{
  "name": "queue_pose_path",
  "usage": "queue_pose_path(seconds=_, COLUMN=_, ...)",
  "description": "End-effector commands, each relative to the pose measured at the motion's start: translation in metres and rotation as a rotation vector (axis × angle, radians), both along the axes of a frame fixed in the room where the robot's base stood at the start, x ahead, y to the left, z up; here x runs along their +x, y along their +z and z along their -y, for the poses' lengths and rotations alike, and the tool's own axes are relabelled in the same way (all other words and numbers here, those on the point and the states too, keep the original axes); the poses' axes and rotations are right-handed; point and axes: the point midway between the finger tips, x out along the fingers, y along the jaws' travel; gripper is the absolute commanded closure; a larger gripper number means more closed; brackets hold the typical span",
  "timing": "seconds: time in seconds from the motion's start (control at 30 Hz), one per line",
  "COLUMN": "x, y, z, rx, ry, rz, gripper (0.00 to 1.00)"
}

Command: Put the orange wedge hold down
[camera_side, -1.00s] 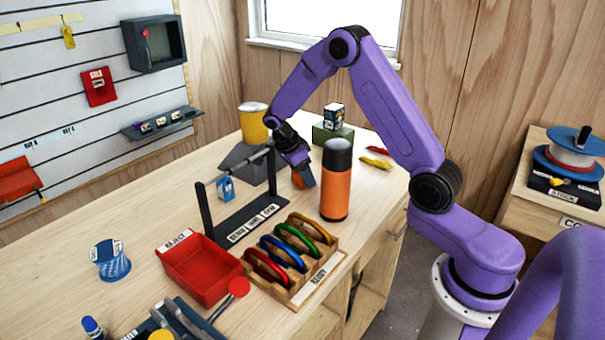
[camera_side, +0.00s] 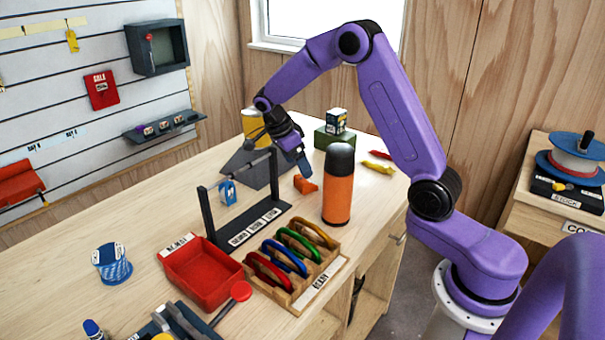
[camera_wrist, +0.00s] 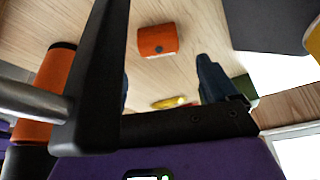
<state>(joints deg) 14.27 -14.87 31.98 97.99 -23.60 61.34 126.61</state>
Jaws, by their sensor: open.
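The orange wedge hold (camera_side: 305,184) lies on the wooden bench, just left of the orange bottle. In the wrist view the hold (camera_wrist: 157,40) shows a dark bolt hole and rests on bare wood, apart from the fingers. My gripper (camera_side: 300,160) is open and empty, above the hold and slightly to its left in the side view. In the wrist view the gripper's two fingers (camera_wrist: 165,88) stand apart, with the hold beyond them. A dark bar crosses the left of that view and partly hides one finger.
The orange bottle (camera_side: 338,190) with a black cap stands close by. A black rack (camera_side: 245,210) with a horizontal bar is left of the gripper. A grey angled block (camera_side: 240,168) stands behind it. A green box (camera_side: 333,137) and yellow and red items (camera_side: 377,167) lie farther back.

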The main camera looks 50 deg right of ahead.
Motion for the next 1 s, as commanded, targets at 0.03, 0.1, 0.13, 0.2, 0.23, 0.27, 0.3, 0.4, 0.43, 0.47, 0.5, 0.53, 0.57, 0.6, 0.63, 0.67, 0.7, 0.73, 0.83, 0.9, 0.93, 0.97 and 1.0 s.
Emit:
queue_pose_path(seconds=0.03, x=0.003, y=0.011, z=-0.004, rx=0.0, ry=0.0, rz=0.006, gripper=0.13)
queue_pose_path(seconds=0.1, x=0.004, y=0.022, z=-0.008, rx=0.0, ry=0.001, rz=0.005, gripper=0.13)
queue_pose_path(seconds=0.13, x=0.005, y=0.026, z=-0.01, rx=0.001, ry=0.0, rz=0.004, gripper=0.13)
queue_pose_path(seconds=0.2, x=0.006, y=0.035, z=-0.014, rx=0.0, ry=0.0, rz=0.003, gripper=0.13)
queue_pose_path(seconds=0.23, x=0.007, y=0.038, z=-0.015, rx=0.0, ry=0.0, rz=0.003, gripper=0.13)
queue_pose_path(seconds=0.27, x=0.007, y=0.041, z=-0.016, rx=0.0, ry=0.0, rz=0.002, gripper=0.13)
queue_pose_path(seconds=0.3, x=0.007, y=0.044, z=-0.017, rx=0.0, ry=-0.001, rz=0.001, gripper=0.13)
queue_pose_path(seconds=0.4, x=0.008, y=0.049, z=-0.018, rx=0.0, ry=-0.001, rz=0.0, gripper=0.13)
queue_pose_path(seconds=0.43, x=0.008, y=0.05, z=-0.019, rx=0.0, ry=0.0, rz=0.0, gripper=0.13)
queue_pose_path(seconds=0.47, x=0.008, y=0.051, z=-0.019, rx=0.0, ry=0.0, rz=-0.001, gripper=0.13)
queue_pose_path(seconds=0.5, x=0.008, y=0.051, z=-0.019, rx=0.0, ry=0.0, rz=-0.001, gripper=0.13)
queue_pose_path(seconds=0.53, x=0.008, y=0.052, z=-0.019, rx=0.0, ry=0.0, rz=-0.001, gripper=0.13)
queue_pose_path(seconds=0.57, x=0.008, y=0.052, z=-0.019, rx=0.0, ry=0.0, rz=-0.001, gripper=0.13)
queue_pose_path(seconds=0.6, x=0.008, y=0.052, z=-0.019, rx=0.0, ry=0.0, rz=-0.001, gripper=0.13)
queue_pose_path(seconds=0.63, x=0.008, y=0.051, z=-0.019, rx=0.0, ry=0.0, rz=-0.001, gripper=0.13)
queue_pose_path(seconds=0.67, x=0.008, y=0.051, z=-0.019, rx=0.0, ry=0.0, rz=-0.001, gripper=0.13)
queue_pose_path(seconds=0.7, x=0.008, y=0.051, z=-0.019, rx=0.0, ry=0.0, rz=-0.001, gripper=0.13)
queue_pose_path(seconds=0.73, x=0.008, y=0.051, z=-0.019, rx=0.0, ry=0.0, rz=-0.001, gripper=0.13)
queue_pose_path(seconds=0.83, x=0.01, y=0.053, z=-0.019, rx=-0.002, ry=0.021, rz=0.007, gripper=0.13)
queue_pose_path(seconds=0.9, x=0.014, y=0.058, z=-0.017, rx=-0.006, ry=0.078, rz=0.027, gripper=0.13)
queue_pose_path(seconds=0.93, x=0.016, y=0.062, z=-0.016, rx=-0.009, ry=0.116, rz=0.038, gripper=0.13)
queue_pose_path(seconds=0.97, x=0.019, y=0.066, z=-0.016, rx=-0.014, ry=0.163, rz=0.052, gripper=0.13)
queue_pose_path(seconds=1.0, x=0.023, y=0.072, z=-0.016, rx=-0.021, ry=0.236, rz=0.07, gripper=0.13)
